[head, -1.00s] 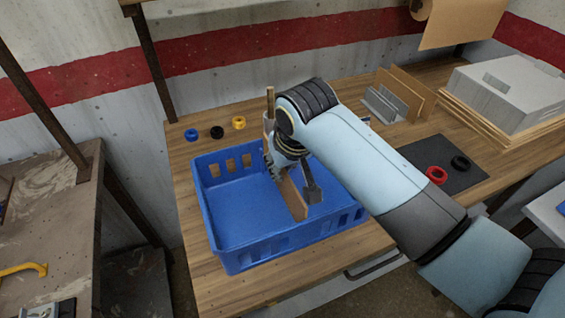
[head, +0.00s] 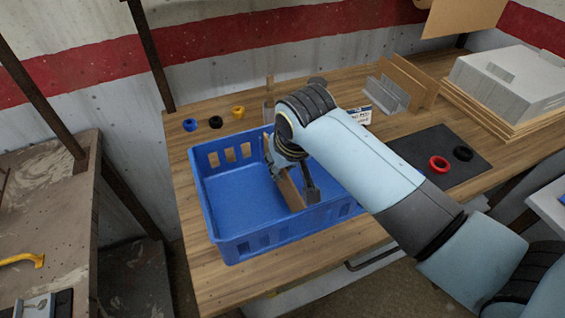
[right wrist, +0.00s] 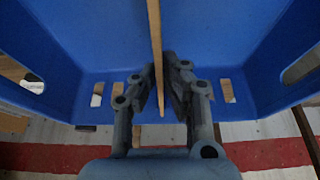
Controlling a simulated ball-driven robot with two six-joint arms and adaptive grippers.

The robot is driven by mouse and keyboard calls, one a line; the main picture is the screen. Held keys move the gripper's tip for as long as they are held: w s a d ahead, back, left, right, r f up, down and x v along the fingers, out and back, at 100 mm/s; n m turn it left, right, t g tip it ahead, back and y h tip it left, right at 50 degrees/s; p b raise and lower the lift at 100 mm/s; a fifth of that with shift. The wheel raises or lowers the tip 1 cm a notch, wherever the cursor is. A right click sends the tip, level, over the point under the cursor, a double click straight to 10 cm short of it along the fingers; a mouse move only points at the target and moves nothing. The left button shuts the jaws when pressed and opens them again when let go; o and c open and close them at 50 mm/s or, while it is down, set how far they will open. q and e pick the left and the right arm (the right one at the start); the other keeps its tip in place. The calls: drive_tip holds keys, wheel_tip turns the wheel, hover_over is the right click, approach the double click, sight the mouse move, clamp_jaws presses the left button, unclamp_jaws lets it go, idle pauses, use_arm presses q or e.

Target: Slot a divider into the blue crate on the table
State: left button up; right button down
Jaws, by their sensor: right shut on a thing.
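The blue crate (head: 232,254) sits on the wooden table toward its left end. My right gripper (head: 290,184) is inside the crate's outline, shut on a thin brown divider (head: 291,193). The divider stands on edge, running from the back wall toward the front. In the right wrist view the divider (right wrist: 156,45) is between the fingers (right wrist: 160,92), with blue crate walls on both sides. Whether its lower edge sits in slots or touches the floor is hidden. My left gripper is not in view.
A grey holder (head: 384,95) with brown boards (head: 408,80) stands at the back. Blue, black and yellow rings (head: 215,122) lie behind the crate. A dark mat (head: 445,160) holds a red ring (head: 438,164) and a black one. A grey box (head: 510,88) is at right.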

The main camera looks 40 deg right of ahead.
drive_tip(key=c, duration=1.4)
unclamp_jaws()
drive_tip(key=shift+r, duration=0.1)
drive_tip(key=v, duration=1.2)
drive_tip(key=shift+s, duration=0.1)
